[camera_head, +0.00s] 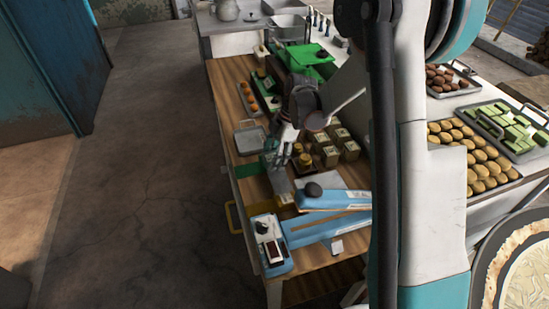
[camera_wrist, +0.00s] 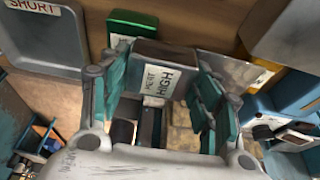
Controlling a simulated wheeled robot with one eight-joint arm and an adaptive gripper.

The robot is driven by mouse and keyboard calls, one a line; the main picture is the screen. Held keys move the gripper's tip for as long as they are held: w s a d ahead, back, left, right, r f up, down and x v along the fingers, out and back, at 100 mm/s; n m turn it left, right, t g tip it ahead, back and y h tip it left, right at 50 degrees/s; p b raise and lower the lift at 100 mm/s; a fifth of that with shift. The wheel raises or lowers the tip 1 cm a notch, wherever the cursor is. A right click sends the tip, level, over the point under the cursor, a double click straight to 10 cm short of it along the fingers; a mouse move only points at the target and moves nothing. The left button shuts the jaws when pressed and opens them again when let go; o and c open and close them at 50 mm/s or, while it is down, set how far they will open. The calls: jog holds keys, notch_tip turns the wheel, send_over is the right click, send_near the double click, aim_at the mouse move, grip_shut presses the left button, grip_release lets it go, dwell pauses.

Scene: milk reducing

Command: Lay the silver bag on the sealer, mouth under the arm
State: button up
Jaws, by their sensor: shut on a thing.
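My gripper (camera_head: 273,160) is over the left part of the wooden table in the head view, with its teal fingers also in the wrist view (camera_wrist: 163,85). It is shut on what looks like the silver bag (camera_head: 283,184), a grey piece reaching below the fingers. The grey piece between the fingers in the wrist view (camera_wrist: 150,52) bears a "HEAT HIGH" label. The blue sealer (camera_head: 300,234) lies nearer the camera at the table's front end. Its raised blue arm (camera_head: 345,199) has a black knob. The bag is apart from the sealer; its mouth is unclear.
A grey tray (camera_head: 248,138) marked "SHORT" in the wrist view (camera_wrist: 42,45) lies behind my gripper. Several boxes (camera_head: 330,154) and gold jars stand to the right. A yellow frame (camera_head: 231,217) is at the left table edge. Open floor lies left.

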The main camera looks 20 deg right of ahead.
jog(key=shift+f, duration=0.25)
jog(key=shift+f+b, duration=0.3)
jog(key=shift+f, duration=0.05)
jog(key=o, duration=1.1)
jog(key=shift+r, duration=0.1)
jog(key=shift+r, duration=0.1)
